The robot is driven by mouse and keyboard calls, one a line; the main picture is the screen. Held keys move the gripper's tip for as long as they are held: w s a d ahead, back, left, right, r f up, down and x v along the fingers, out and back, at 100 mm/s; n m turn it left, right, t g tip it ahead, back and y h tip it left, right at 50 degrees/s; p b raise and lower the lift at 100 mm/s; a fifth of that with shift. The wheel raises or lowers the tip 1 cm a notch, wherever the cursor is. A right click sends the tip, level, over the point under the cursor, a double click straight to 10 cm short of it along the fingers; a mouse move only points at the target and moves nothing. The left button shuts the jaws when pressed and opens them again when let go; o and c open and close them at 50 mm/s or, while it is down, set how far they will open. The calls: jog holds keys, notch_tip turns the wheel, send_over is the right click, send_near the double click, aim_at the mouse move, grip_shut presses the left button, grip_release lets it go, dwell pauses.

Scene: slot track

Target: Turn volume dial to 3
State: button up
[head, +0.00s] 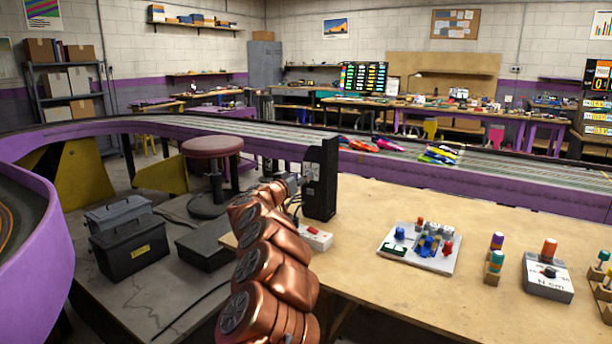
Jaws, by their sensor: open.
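A tall black box (321,180), which looks like a speaker or amplifier, stands upright at the left end of the wooden workbench. Small marks show on its side, but I cannot make out a volume dial or its numbers. My copper arm reaches up from the bottom, and my gripper (296,183) is at its far end, just left of the black box. The gripper is small and partly hidden by my arm. It is open, with nothing seen in it. I cannot tell whether it touches the box.
A white power strip (316,238) lies below the box. The wooden bench (400,295) holds a white board (421,248) of coloured parts, small pegs and a grey knob unit (548,276). A purple-sided track (480,183) runs behind. A red stool (213,146) and black cases (127,245) are left.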

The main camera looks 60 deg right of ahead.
jog(key=shift+w+d, duration=0.15)
jog(key=shift+d, duration=1.7)
jog(key=shift+r, duration=0.1)
grip_shut()
